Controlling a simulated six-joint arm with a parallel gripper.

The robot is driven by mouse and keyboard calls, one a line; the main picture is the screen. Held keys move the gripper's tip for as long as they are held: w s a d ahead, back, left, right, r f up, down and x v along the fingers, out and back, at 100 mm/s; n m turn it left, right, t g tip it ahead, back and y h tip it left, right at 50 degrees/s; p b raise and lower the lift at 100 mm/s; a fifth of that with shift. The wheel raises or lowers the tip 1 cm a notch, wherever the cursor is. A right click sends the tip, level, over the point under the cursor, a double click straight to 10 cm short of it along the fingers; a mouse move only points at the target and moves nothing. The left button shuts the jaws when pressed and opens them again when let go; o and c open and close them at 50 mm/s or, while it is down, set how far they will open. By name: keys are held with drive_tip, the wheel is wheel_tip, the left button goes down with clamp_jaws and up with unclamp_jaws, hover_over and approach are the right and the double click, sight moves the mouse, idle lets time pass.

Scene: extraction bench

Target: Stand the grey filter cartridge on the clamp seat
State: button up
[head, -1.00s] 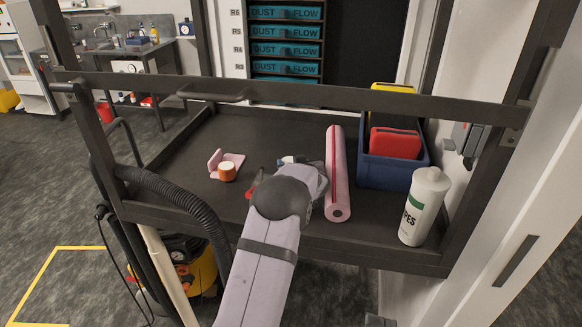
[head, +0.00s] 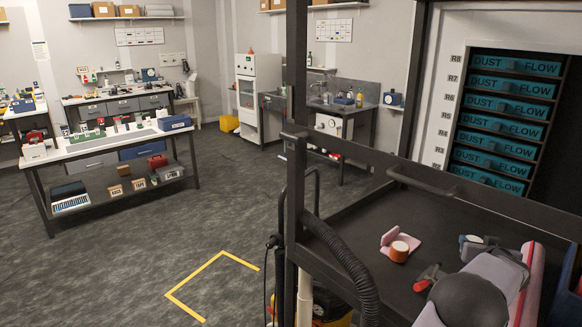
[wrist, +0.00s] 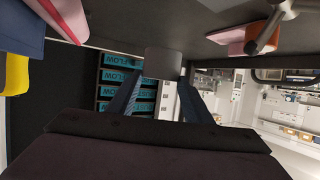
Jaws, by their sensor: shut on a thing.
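In the wrist view my gripper (wrist: 162,78) is shut on a grey block-like piece, which I take for the filter cartridge (wrist: 163,60). Only one face of it shows between the two blue fingers. In the head view my arm hides most of the gripper, above the dark cart top. A pink bracket (head: 388,236) with an orange and white round piece (head: 399,250) stands to the left of the gripper. A small red-handled tool (head: 428,277) lies nearer, partly beside my arm; it may be the clamp. I cannot tell for certain which part is the clamp seat.
A pink roll (head: 530,280) lies just right of my arm. The cart's dark rail (head: 440,182) and upright post (head: 296,130) border the cart top. A rack of teal drawers (head: 500,108) stands behind. The cart top (head: 350,222) left of the bracket is clear.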

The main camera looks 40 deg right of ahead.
drive_tip(key=w+a+f+n+t+y+p, duration=0.15)
drive_tip(key=w+a, duration=0.25)
drive_tip(key=w, duration=0.5)
drive_tip(key=w+a+n+t+y+p, duration=0.2)
drive_tip(key=w+a+n+t, duration=0.15)
drive_tip(key=w, duration=0.55)
drive_tip(key=w+a+n+t+y+p, duration=0.2)
drive_tip(key=w+a+n+y+p, duration=0.4)
drive_tip(key=w+a, duration=1.05)
drive_tip(key=w+a+f+n+g+y+b, duration=0.1)
drive_tip(key=a+f+n+y+b, duration=0.25)
drive_tip(key=a+f, duration=0.6)
drive_tip(key=w+a+f+n+y+b, duration=0.1)
drive_tip(key=a+f+n+y+b, duration=0.2)
drive_tip(key=a, duration=1.2)
drive_tip(key=s+a+f+n+g+y+b, duration=0.1)
drive_tip(key=s+a+f+n+y, duration=0.1)
drive_tip(key=a, duration=0.5)
drive_tip(key=s+a+f+n+g+y+b, duration=0.1)
drive_tip(key=s+a, duration=0.3)
drive_tip(key=a, duration=0.4)
drive_tip(key=s+a+f+n+g+y+b, duration=0.1)
drive_tip(key=s+a+f+n+g+y, duration=0.1)
drive_tip(key=a, duration=0.5)
drive_tip(key=shift+s+a+f+n+y, duration=0.3)
drive_tip(key=shift+s+f+n+y, duration=0.15)
drive_tip(key=shift+f+y, duration=0.45)
drive_tip(key=shift+r, duration=0.1)
